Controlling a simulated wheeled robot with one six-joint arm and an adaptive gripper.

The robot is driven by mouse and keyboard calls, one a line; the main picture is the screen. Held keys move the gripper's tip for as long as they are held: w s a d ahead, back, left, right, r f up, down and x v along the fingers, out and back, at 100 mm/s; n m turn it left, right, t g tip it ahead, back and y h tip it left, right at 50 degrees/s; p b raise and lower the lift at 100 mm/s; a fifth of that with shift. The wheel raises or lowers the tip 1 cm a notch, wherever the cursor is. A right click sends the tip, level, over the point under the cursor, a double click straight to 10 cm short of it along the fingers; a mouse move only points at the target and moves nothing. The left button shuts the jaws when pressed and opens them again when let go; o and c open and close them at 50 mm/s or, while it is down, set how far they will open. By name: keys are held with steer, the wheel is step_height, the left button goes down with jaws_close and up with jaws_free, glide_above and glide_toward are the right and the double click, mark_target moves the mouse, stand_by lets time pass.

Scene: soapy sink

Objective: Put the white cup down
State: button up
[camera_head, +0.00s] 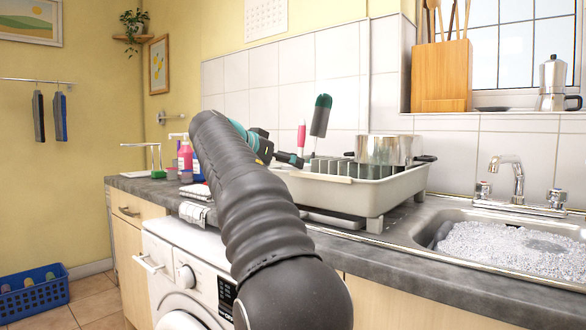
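My arm reaches up from the bottom middle and bends over toward the dish rack (350,195). My gripper (291,159) is small and dark at the end of the arm, at the rack's left end. Its fingers are too small and partly covered to tell whether they are open or shut, or whether they hold anything. I cannot make out a white cup anywhere; the arm hides part of the counter and the rack's left side. A shiny metal pot (383,150) sits in the right part of the rack.
The sink (480,268) at right is full of foam, under a tap (516,180). Bottles (185,156) and small pots stand on the counter's left end. A brush with a dark green head (321,116) rises behind my gripper. Grey counter (430,265) is bare before the rack.

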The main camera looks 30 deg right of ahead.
steer(key=v, duration=0.6)
steer(key=shift+a, duration=0.25)
steer(key=shift+s, duration=0.1)
